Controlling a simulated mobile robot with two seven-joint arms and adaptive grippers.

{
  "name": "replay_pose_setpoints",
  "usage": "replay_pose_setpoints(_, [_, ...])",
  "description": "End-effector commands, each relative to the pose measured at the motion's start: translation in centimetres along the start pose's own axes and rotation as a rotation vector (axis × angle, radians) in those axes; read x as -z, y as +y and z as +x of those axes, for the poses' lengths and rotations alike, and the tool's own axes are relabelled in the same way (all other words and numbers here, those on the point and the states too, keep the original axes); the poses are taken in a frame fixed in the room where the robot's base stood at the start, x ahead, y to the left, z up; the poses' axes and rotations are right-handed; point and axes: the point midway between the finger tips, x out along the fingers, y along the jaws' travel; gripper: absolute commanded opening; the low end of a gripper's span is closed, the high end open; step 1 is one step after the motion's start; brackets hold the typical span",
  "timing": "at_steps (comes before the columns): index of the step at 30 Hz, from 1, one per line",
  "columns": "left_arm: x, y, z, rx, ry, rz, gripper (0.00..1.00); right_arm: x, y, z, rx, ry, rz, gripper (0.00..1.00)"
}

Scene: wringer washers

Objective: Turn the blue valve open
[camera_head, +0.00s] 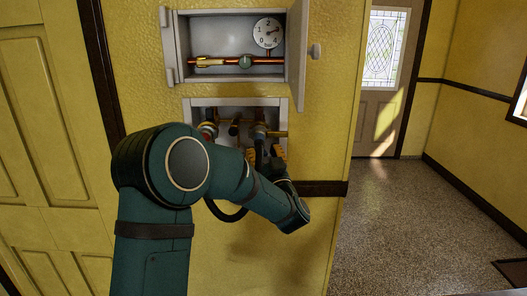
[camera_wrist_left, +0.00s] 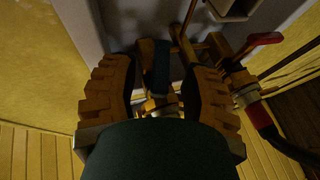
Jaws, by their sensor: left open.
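The blue valve handle (camera_wrist_left: 160,62) shows in the left wrist view as a dark blue upright lever on brass-coloured plumbing. My left gripper (camera_wrist_left: 158,85) is open, with one ridged tan finger on each side of the blue handle. I cannot tell whether either finger touches it. In the head view my left gripper (camera_head: 265,154) is at the lower wall recess (camera_head: 208,103), partly hidden by my own arm. The blue handle is hard to make out there. A red handle (camera_wrist_left: 264,40) sits to the right of the gripper in the left wrist view. My right gripper is not in view.
Above the recess is an open grey cabinet (camera_head: 222,30) with a round gauge (camera_head: 267,33) and a copper pipe (camera_head: 212,62). Its door (camera_head: 299,50) swings out on the right. A dark hose (camera_wrist_left: 285,145) hangs below the red handle.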

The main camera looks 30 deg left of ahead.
Motion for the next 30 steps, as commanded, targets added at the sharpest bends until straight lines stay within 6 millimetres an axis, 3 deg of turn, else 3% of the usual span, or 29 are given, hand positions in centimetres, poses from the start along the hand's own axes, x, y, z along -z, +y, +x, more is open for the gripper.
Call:
replay_pose_setpoints(10, [0.0,0.0,0.3,0.000,0.000,0.000,0.49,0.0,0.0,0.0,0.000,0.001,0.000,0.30])
replay_pose_setpoints(14, [0.0,0.0,0.3,-0.001,0.000,0.000,0.03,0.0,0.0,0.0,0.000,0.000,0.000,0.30])
replay_pose_setpoints(15, [0.0,0.0,0.3,-0.001,0.000,0.000,0.00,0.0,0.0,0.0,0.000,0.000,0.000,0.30])
replay_pose_setpoints(23, [0.0,0.0,0.3,-0.002,0.001,-0.002,0.00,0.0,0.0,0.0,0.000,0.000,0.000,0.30])
replay_pose_setpoints(30, [-0.2,-0.6,0.3,-0.102,0.006,-0.047,0.00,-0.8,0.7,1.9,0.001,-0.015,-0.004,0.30])
